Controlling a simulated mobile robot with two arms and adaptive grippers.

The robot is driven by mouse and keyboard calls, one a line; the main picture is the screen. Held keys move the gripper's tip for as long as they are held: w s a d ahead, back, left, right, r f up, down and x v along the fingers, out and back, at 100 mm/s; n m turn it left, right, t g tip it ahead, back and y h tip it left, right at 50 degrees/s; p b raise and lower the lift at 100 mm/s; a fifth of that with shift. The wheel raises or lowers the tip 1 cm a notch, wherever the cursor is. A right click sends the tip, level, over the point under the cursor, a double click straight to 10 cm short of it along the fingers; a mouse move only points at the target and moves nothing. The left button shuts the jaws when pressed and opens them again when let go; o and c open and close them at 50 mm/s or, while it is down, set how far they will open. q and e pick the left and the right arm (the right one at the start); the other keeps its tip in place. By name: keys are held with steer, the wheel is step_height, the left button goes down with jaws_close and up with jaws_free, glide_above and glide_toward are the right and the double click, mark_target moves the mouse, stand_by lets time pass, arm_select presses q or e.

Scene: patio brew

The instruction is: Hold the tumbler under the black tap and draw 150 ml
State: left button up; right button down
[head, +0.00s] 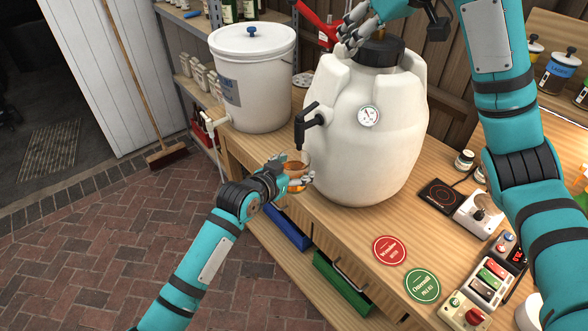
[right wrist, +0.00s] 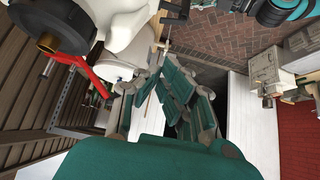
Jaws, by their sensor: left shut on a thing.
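The level inside is too small to read. My right gripper (head: 352,30) is above the keg's left shoulder, beside its black cap (head: 378,50). Its fingers are apart and empty, and they also show in the right wrist view (right wrist: 168,85).
A white lidded bucket (head: 262,95) with its own white tap stands left of the keg. A red coaster (head: 390,249), green coaster (head: 422,285), hotplate (head: 440,197) and button boxes (head: 490,280) lie to the right on the bench.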

arm_select(q)
steer(key=shift+r, duration=0.15)
steer(key=shift+s+a+p, duration=0.3)
steer(key=shift+a+p, duration=0.1)
steer(key=shift+a, duration=0.1)
steer(key=shift+s+a+p, duration=0.3)
steer(key=shift+a+p, duration=0.05)
steer(key=shift+a, duration=0.15)
steer(key=shift+s+a+p, duration=0.4)
steer(key=shift+s+a, duration=0.15)
steer(key=shift+a, duration=0.25)
steer(key=shift+s+a+p, duration=0.35)
steer(key=shift+s+a, duration=0.2)
steer(key=shift+a, duration=0.2)
steer(key=shift+s+a+p, duration=0.4)
steer(key=shift+s+a, duration=0.15)
steer(key=shift+a, duration=0.25)
